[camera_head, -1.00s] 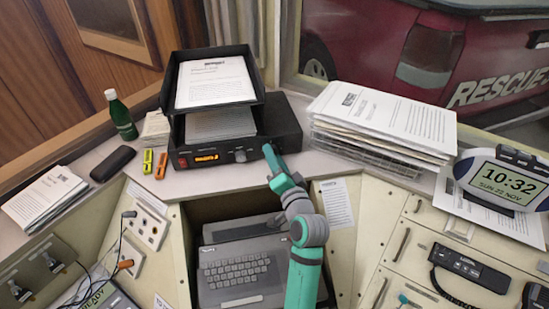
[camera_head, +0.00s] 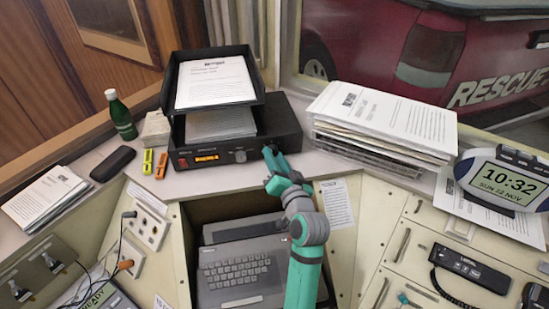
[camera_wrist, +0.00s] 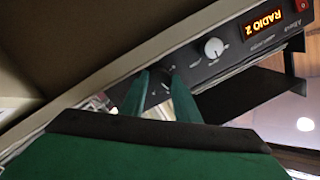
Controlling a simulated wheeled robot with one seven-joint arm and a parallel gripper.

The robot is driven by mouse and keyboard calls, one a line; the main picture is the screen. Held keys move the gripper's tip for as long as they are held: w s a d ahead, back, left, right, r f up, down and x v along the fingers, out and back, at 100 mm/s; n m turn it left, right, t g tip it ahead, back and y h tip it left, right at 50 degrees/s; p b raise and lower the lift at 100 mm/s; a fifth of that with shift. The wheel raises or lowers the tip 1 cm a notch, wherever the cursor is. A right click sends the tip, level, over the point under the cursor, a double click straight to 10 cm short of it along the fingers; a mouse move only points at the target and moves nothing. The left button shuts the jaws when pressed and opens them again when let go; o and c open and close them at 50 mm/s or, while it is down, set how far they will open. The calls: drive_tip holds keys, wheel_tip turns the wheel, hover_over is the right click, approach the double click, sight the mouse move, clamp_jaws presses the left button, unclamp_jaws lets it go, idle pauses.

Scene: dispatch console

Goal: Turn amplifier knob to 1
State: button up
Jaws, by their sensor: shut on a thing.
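The amplifier (camera_head: 285,125) is a black box on the counter, with a lit orange display (camera_head: 206,158) and a pale knob (camera_head: 240,155) on its front. In the wrist view the display (camera_wrist: 264,20) reads RADIO 2, and the pale knob (camera_wrist: 213,47) is clear of my fingers. My gripper (camera_head: 271,153) is at the right end of the front panel. In the wrist view my green fingers (camera_wrist: 158,82) are closed on a dark knob (camera_wrist: 157,92), mostly hidden between them. Its setting cannot be read.
A black paper tray (camera_head: 258,97) stands on the amplifier. A tall paper stack (camera_head: 385,120) is close on the right. A green bottle (camera_head: 121,117) and two small markers (camera_head: 161,166) are at the left. A keyboard device (camera_head: 235,272) sits in the recess below my arm.

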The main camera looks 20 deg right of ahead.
drive_tip(key=n, duration=0.5)
drive_tip(key=shift+r+g, duration=0.1)
drive_tip(key=shift+g, duration=0.2)
drive_tip(key=shift+n, duration=0.4)
drive_tip(key=o, duration=0.8)
drive_tip(key=shift+c, duration=0.2)
drive_tip(key=shift+s, duration=0.5)
drive_tip(key=s, duration=0.9)
drive_tip(key=shift+s+a+r, duration=0.25)
drive_tip(key=shift+s+r, duration=0.15)
drive_tip(key=shift+r, duration=0.05)
